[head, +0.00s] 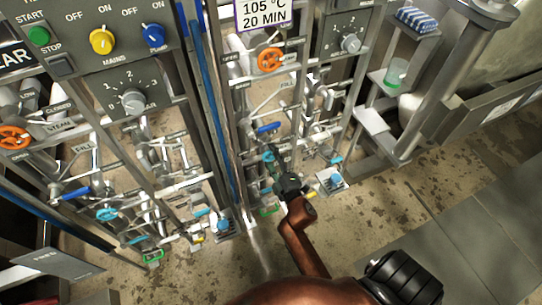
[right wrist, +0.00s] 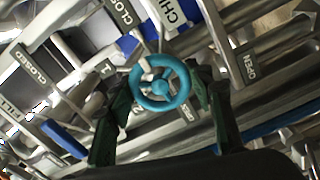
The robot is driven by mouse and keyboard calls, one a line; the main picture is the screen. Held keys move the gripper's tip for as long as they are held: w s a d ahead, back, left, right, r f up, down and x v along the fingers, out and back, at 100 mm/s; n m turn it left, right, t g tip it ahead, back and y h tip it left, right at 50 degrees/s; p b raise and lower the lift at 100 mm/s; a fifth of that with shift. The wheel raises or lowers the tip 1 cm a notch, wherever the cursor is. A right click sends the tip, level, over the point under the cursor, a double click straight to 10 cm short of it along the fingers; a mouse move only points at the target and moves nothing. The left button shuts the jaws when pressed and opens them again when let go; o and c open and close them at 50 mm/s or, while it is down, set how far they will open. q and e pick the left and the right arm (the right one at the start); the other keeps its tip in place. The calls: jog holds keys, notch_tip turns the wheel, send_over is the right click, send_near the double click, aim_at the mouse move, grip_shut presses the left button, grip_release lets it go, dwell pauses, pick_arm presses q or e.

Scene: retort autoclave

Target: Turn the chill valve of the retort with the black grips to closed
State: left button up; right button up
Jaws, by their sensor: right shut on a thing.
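The teal handwheel (right wrist: 160,86) fills the middle of the right wrist view, beside a white plate whose visible letters read "CHI" (right wrist: 170,12). My right gripper (right wrist: 161,80) has one dark green finger on each side of the wheel and is shut on it. In the head view the same teal wheel (head: 268,156) shows just beyond my right gripper (head: 280,172), on the right-hand pipe frame. The fingers partly cover it there. The wheel's open or closed setting cannot be read. Black grips cannot be made out. My left gripper is not in view.
A blue lever (head: 268,128) sits just above the wheel, and an orange handwheel (head: 270,60) is higher up. The left frame has another teal wheel (head: 106,214) and a blue lever (head: 76,194). Pipes crowd both frames. Floor (head: 420,190) is clear to the right.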

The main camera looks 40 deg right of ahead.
jog(key=o, duration=1.2)
jog(key=shift+c, duration=0.2)
